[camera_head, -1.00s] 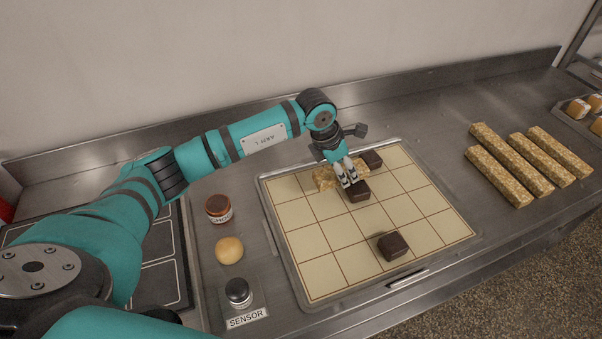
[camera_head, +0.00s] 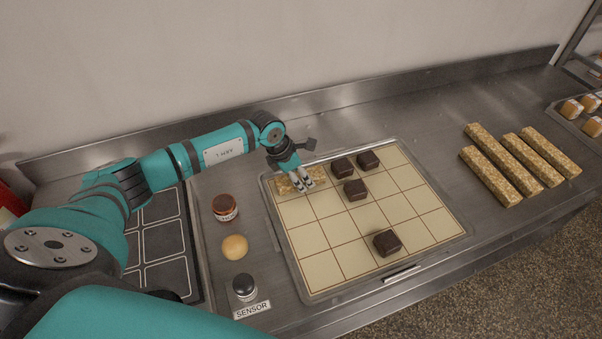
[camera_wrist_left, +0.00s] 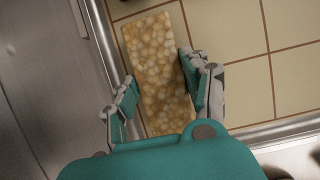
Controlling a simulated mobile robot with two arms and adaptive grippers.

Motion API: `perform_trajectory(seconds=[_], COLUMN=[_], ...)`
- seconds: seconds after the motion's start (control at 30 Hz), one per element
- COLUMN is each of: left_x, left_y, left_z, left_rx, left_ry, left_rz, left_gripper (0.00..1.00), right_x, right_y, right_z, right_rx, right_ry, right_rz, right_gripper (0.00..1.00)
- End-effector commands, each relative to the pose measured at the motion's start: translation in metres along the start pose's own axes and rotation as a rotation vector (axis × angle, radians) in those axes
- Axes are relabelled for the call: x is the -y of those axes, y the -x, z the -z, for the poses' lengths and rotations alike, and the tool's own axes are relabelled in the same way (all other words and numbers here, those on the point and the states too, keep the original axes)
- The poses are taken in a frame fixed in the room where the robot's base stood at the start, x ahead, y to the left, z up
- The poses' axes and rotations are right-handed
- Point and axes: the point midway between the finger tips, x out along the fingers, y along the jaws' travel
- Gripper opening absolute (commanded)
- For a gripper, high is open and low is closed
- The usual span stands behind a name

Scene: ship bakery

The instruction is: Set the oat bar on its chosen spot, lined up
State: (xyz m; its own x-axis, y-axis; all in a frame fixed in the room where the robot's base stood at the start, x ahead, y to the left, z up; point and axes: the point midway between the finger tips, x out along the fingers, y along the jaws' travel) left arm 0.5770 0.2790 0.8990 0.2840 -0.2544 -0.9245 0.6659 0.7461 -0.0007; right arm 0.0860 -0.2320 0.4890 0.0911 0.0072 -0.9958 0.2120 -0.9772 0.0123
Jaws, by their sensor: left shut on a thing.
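The oat bar (camera_head: 316,176) is at the far left corner of the gridded tray (camera_head: 330,238), lying along the far row of squares. My left gripper (camera_head: 303,187) is shut on the oat bar. In the left wrist view the oat bar (camera_wrist_left: 155,62) lies between the two fingers of the gripper (camera_wrist_left: 160,95), slightly tilted against the grid lines, close to the tray's rim. Whether the bar touches the grid or hovers just above it I cannot tell. My right gripper is not in view.
Several dark brown blocks stand on the grid, one (camera_head: 343,167) close to the oat bar's right end. More oat bars (camera_head: 513,160) lie on the counter at right.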

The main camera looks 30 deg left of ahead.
Motion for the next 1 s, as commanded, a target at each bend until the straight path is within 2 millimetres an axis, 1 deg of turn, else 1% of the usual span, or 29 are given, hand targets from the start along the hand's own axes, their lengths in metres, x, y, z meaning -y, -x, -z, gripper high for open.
perform_trajectory(seconds=[0.17,0.2,0.33,0.37,0.6,0.67,0.73,0.87,1.0], left_x=[0.000,0.000,0.000,0.000,0.000,0.000,-0.001,-0.001,-0.001], left_y=[-0.003,-0.002,-0.002,-0.002,-0.001,0.001,0.005,0.026,0.057], left_z=[0.001,0.001,0.001,0.001,0.000,-0.001,-0.001,0.000,0.001], left_rx=[0.000,0.000,0.000,0.000,0.000,0.000,0.002,0.002,0.002], left_ry=[0.000,0.000,0.000,0.000,0.000,0.000,-0.001,-0.003,-0.003], left_rz=[0.000,0.000,0.000,0.000,0.000,0.000,-0.001,-0.004,-0.004], left_gripper=[0.11,0.51,0.68,0.70,0.70,0.70,0.70,0.70,0.70], right_x=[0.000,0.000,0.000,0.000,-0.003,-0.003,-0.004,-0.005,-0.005], right_y=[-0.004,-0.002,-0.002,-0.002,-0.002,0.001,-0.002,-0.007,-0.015], right_z=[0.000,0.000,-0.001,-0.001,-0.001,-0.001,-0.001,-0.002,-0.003], right_rx=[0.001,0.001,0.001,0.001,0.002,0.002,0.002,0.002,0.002], right_ry=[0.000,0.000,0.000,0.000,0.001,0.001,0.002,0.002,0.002], right_rz=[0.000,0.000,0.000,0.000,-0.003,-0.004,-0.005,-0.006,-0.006], right_gripper=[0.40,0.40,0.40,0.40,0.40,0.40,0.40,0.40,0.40])
